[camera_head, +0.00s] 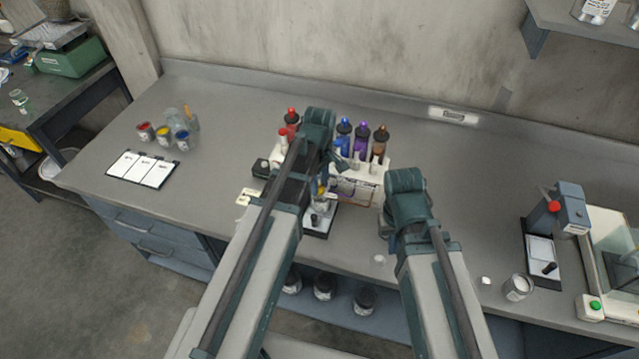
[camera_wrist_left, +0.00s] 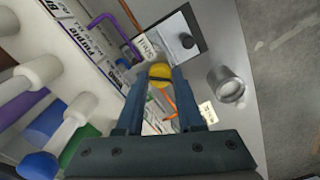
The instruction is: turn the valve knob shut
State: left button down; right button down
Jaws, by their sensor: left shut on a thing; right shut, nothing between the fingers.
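The valve knob (camera_wrist_left: 160,74) is yellow and sits between the fingertips of my left gripper (camera_wrist_left: 160,80) in the left wrist view. The left gripper is shut on it. The white dispenser rack (camera_head: 378,165) holds coloured bottles and stands mid-bench in the head view. Its labels (camera_wrist_left: 88,40) show beside the fingers in the wrist view. In the head view my left arm covers part of the rack, and the left gripper (camera_head: 321,187) is partly hidden at its front. My right gripper (camera_head: 384,226) is shut and empty, right of the rack; its fingertips are hard to make out.
A dark-edged plate with a black knob (camera_wrist_left: 187,40) and a metal can (camera_wrist_left: 228,85) lie near the left gripper. Paint pots (camera_head: 163,135) and a white card panel (camera_head: 143,169) are at the left. A red-knobbed device (camera_head: 570,205) and a can (camera_head: 517,288) stand at the right.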

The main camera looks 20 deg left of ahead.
pick_arm(q)
jog(key=m, duration=0.5)
jog(key=shift+m, duration=2.5)
jog(key=c, duration=0.5)
grip_release()
jog(key=shift+c, duration=0.2)
jog(key=shift+r, duration=0.1)
notch_tip(320, 180, up, 14)
jog(key=p, duration=1.3)
jog(key=shift+f+p, duration=0.2)
jog(key=shift+p, duration=0.2)
